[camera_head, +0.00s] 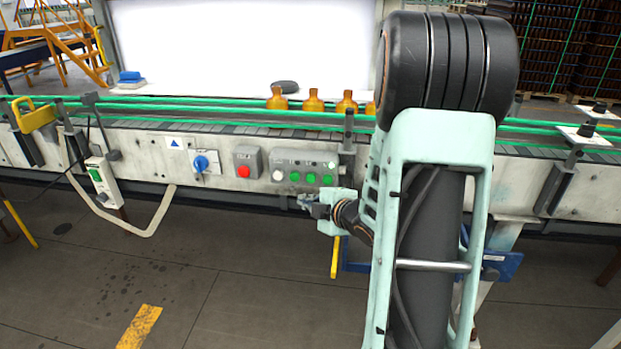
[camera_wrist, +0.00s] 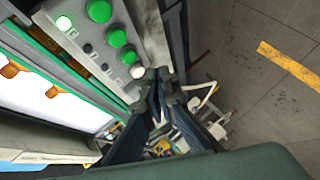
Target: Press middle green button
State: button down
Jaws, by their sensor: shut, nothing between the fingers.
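The control panel (camera_head: 303,163) is on the conveyor's side. It has a white button (camera_head: 278,175) at the left and a row of three green buttons. The middle green button (camera_head: 310,178) sits between the other two; it also shows in the wrist view (camera_wrist: 117,37), uncovered. My gripper (camera_head: 305,201) is just below the panel in the head view, fingers pointing left. In the wrist view my gripper (camera_wrist: 161,80) is shut and empty, its tips near the white button (camera_wrist: 138,71). I cannot tell the gap to the panel's face.
A red button box (camera_head: 247,163) and a blue rotary switch (camera_head: 202,163) are left of the panel. Several amber bottles (camera_head: 313,100) stand on the conveyor above. A bent pale rail (camera_head: 145,228) juts out at lower left. The floor in front is mostly clear.

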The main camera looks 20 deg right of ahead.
aim_at(311, 178)
jog(key=w+d+p, duration=0.1)
jog(key=w+d, duration=0.2)
jog(key=w, duration=0.2)
jog(key=shift+w+d, duration=0.15)
jog(key=shift+d, duration=0.15)
jog(key=shift+w, duration=0.1)
dwell(1.2)
jog(key=shift+w+d, duration=0.25)
